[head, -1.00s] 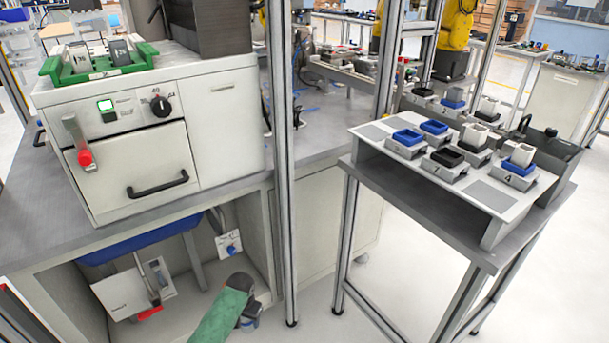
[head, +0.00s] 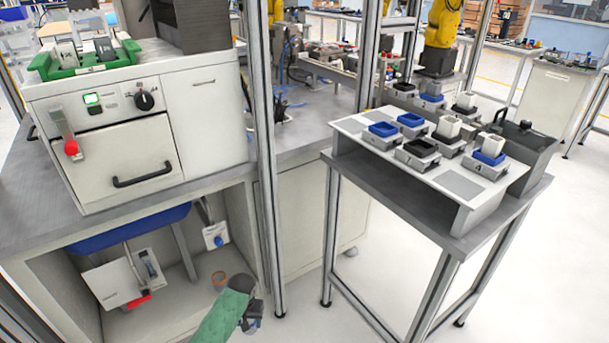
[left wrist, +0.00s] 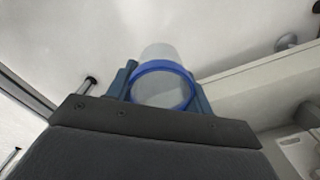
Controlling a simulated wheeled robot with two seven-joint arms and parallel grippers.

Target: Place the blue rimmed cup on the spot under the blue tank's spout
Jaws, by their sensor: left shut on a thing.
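The blue-rimmed cup (left wrist: 162,68) is pale and see-through, held between the fingers of my left gripper (left wrist: 163,88) in the left wrist view. In the head view my left gripper (head: 250,316) is low, at the end of my green-sleeved arm, in front of the open cabinet; the cup is hard to make out there. Inside the cabinet, under the worktop, hangs a blue tank-like body (head: 128,231). A white fitting with a blue knob (head: 216,238) is on the cabinet wall to its right. The spot under a spout cannot be made out. My right gripper is not in view.
A white panel with a red lever (head: 137,301) is at the left. A metal post (head: 268,190) rises at the cabinet's right edge. A side table (head: 430,215) stands further right.

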